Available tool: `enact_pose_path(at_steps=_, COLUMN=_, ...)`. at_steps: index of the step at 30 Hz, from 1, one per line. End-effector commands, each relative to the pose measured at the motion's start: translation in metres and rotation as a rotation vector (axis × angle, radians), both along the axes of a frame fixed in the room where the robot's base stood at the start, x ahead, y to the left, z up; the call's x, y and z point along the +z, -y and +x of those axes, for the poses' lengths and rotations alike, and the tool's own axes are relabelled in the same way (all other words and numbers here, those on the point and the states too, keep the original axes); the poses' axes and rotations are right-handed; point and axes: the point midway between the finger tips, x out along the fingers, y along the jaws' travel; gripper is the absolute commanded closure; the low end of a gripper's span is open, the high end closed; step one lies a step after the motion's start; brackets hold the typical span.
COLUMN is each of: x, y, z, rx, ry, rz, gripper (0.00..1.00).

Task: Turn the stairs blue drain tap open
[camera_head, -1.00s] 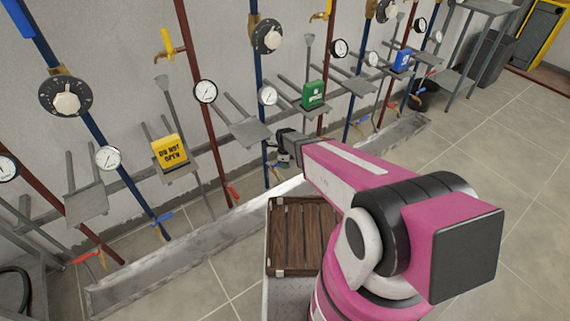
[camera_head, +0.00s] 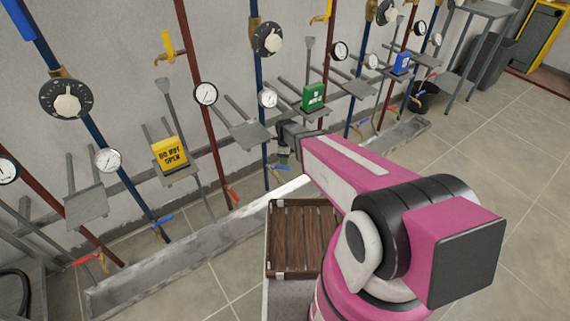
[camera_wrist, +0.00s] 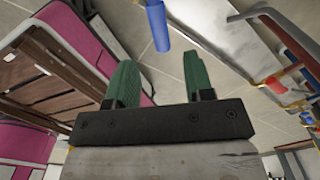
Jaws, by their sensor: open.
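My gripper (camera_head: 284,159) hangs beside the blue pipe near the middle of the head view, pointing down. In the wrist view its two green fingers (camera_wrist: 158,62) are apart and hold nothing. A blue tap handle (camera_wrist: 157,25) stands ahead of the fingertips in that view, and I see no contact. In the head view a small blue tap handle (camera_head: 279,168) shows at the foot of this pipe, just below my gripper. A green sign (camera_head: 314,96) with a small white picture stands on a shelf above; I cannot read the picture clearly.
A yellow sign (camera_head: 170,152) and a blue sign (camera_head: 402,63) stand on other shelves. Red tap handles (camera_head: 232,195) and another blue one (camera_head: 162,221) lie along the wall. A metal trough (camera_head: 190,248) runs below the pipes. A wooden slatted top (camera_head: 300,238) stands in front.

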Motion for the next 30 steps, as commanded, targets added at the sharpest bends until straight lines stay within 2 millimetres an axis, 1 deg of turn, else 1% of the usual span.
enact_pose_path(at_steps=1, x=0.011, y=0.000, z=-0.001, rx=0.000, ry=0.002, rz=0.001, gripper=0.52)
enact_pose_path(at_steps=3, x=0.022, y=0.000, z=-0.001, rx=0.000, ry=0.001, rz=0.001, gripper=0.52)
enact_pose_path(at_steps=6, x=0.034, y=0.000, z=-0.001, rx=0.000, ry=0.001, rz=0.001, gripper=0.52)
enact_pose_path(at_steps=9, x=0.042, y=0.000, z=0.000, rx=0.000, ry=0.000, rz=0.000, gripper=0.52)
enact_pose_path(at_steps=14, x=0.046, y=0.000, z=0.000, rx=0.000, ry=-0.001, rz=0.000, gripper=0.52)
enact_pose_path(at_steps=24, x=0.046, y=0.001, z=0.001, rx=0.010, ry=0.000, rz=0.000, gripper=0.52)
enact_pose_path(at_steps=28, x=0.046, y=0.004, z=0.004, rx=0.077, ry=0.000, rz=0.000, gripper=0.52)
enact_pose_path(at_steps=30, x=0.046, y=0.008, z=0.007, rx=0.148, ry=0.000, rz=0.000, gripper=0.52)
